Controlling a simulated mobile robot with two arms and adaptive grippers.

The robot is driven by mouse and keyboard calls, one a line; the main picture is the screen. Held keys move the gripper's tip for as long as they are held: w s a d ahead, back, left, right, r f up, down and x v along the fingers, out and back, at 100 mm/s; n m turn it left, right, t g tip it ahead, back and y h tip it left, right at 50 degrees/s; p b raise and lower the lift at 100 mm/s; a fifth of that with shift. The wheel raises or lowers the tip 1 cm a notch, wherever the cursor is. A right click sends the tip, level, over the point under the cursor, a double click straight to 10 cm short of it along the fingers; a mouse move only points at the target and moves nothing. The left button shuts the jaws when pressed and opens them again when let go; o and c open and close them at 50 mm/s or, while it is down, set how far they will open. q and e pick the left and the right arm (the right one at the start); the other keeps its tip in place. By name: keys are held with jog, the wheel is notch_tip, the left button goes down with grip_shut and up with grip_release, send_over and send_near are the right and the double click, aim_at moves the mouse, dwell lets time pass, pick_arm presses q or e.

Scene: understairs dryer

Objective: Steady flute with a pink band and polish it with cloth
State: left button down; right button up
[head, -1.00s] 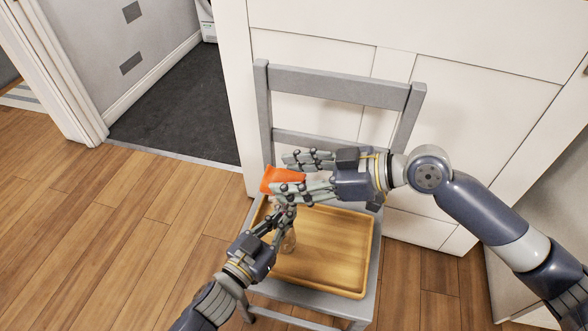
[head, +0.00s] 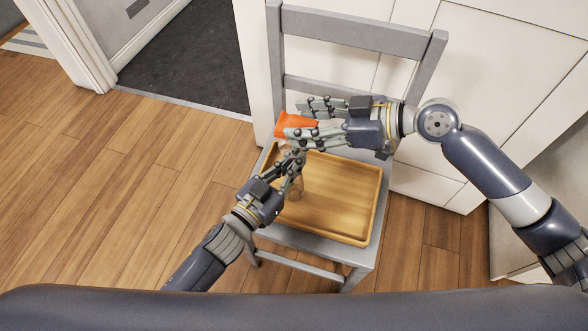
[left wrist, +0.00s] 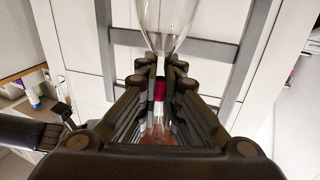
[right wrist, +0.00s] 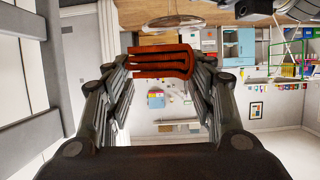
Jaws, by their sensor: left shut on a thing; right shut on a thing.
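The clear glass flute (left wrist: 168,22) stands between my left fingers in the left wrist view, its dark pink band (left wrist: 160,90) showing between them. In the head view its lower glass part (head: 298,188) shows over the tray; the rest is mostly hidden by fingers and cloth. My left gripper (head: 296,157) is shut on the flute, low on it. The orange cloth (head: 291,124) is in my right gripper (head: 298,120), just above my left one. In the right wrist view the folded cloth (right wrist: 160,62) spans the fingertips, with a clear glass rim (right wrist: 175,23) just beyond it.
A wooden tray (head: 345,238) lies on the seat of a grey chair (head: 355,34), under both grippers. White panelling (head: 470,110) stands close behind the chair. Open wooden floor (head: 120,210) lies to the left, and a doorway with dark flooring (head: 185,60) is at upper left.

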aim_at(301, 154)
jog(key=shift+f, duration=1.05)
dwell(0.4)
jog(key=shift+s+a, duration=0.25)
jog(key=shift+s, duration=0.6)
jog(key=shift+s+a, duration=0.25)
jog(key=shift+s, duration=0.55)
jog(key=shift+w+d+f, duration=0.1)
jog(key=shift+w+d, duration=0.2)
jog(key=shift+w, duration=0.5)
jog(key=shift+w+d, duration=0.25)
jog(key=shift+w, duration=0.55)
jog(key=shift+s+a, duration=0.3)
jog(key=shift+s, duration=0.5)
jog(key=shift+s+a, duration=0.25)
jog(key=shift+s, duration=0.55)
jog(key=shift+w+d+r, duration=0.1)
jog(key=shift+w+d, duration=0.15)
jog(key=shift+w, duration=0.55)
jog(key=shift+w+d+r, duration=0.1)
jog(key=shift+w+d, duration=0.15)
jog(key=shift+w, duration=0.55)
jog(key=shift+s+a+f, duration=0.1)
jog(key=shift+s+a, duration=0.15)
jog(key=shift+s, duration=0.55)
jog(key=shift+s+a, duration=0.25)
jog(key=shift+s, duration=0.55)
jog(key=shift+w+d, duration=0.3)
jog(key=shift+w, duration=0.55)
jog(key=shift+w+d, duration=0.25)
jog(key=shift+w, duration=0.55)
